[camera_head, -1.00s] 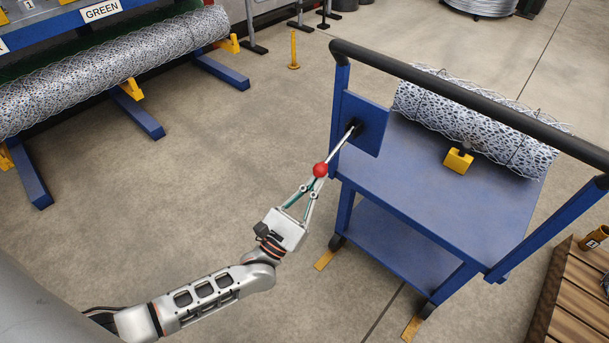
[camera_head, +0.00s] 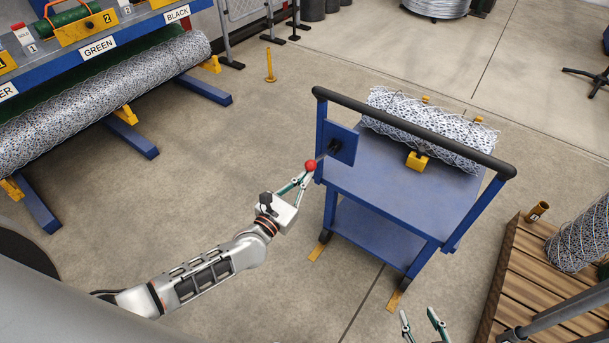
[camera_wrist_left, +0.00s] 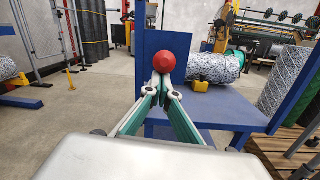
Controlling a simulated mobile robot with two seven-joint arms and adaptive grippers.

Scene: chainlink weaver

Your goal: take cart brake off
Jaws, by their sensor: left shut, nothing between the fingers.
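The blue cart (camera_head: 390,190) has a black push handle and a blue side plate (camera_head: 343,150). A brake lever ends in a red knob (camera_head: 310,166) and slants out from the plate, down to the left. My left gripper (camera_head: 304,177) is shut and empty, its fingertips at the knob. In the left wrist view the red knob (camera_wrist_left: 172,63) sits just beyond the closed fingertips (camera_wrist_left: 164,82); whether they touch cannot be told. My right gripper (camera_head: 422,321) shows at the bottom edge, fingers apart and empty, away from the cart.
A mesh roll (camera_head: 420,125) lies on the cart's top beside a yellow block (camera_head: 417,162). A rack (camera_head: 85,60) with a large mesh roll stands at the left. A wooden pallet (camera_head: 510,270) is at the right. Yellow floor marks lie at the cart's wheels.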

